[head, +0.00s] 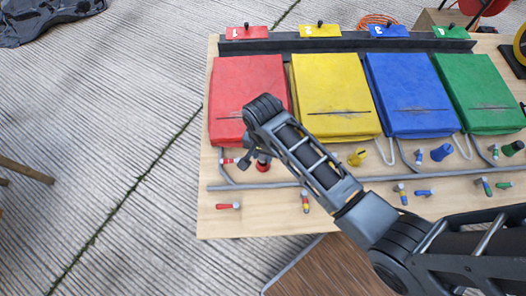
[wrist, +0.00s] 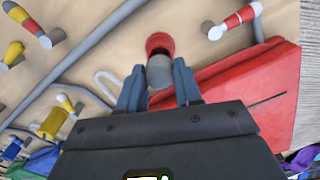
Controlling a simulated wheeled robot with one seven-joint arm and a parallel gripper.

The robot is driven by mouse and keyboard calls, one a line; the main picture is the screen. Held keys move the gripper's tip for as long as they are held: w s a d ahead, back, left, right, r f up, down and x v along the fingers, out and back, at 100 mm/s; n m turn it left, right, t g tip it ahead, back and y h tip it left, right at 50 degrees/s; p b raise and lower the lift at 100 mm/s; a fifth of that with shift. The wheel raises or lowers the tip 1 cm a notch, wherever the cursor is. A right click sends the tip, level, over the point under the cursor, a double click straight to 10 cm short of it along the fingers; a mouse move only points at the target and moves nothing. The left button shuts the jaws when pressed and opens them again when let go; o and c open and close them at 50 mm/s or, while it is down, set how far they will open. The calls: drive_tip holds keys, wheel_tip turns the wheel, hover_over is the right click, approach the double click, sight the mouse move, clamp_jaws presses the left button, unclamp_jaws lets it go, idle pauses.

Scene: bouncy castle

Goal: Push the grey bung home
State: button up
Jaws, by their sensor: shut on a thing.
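In the wrist view my gripper (wrist: 158,76) is shut with the round grey bung (wrist: 160,70) between its two fingers. A red fitting (wrist: 160,43) shows just beyond the bung, close against it in the picture. I cannot tell how deep the bung sits in it. In the head view the red fitting (head: 263,165) stands on the board in front of the red bag, and my gripper (head: 246,156) is beside it, partly hidden by my arm. The bung is not clear there.
The red bag (wrist: 240,95) lies close to the right of my gripper. Yellow (head: 333,95), blue (head: 408,95) and green (head: 478,92) bags stand along the board. A grey tube (head: 285,184) crosses the board's front. Several small coloured pieces lie around, including a red one (head: 229,206).

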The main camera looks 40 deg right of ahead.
drive_tip(key=shift+p, duration=0.35)
drive_tip(key=shift+f, duration=0.95)
idle(1.7)
drive_tip(key=shift+f, duration=0.7)
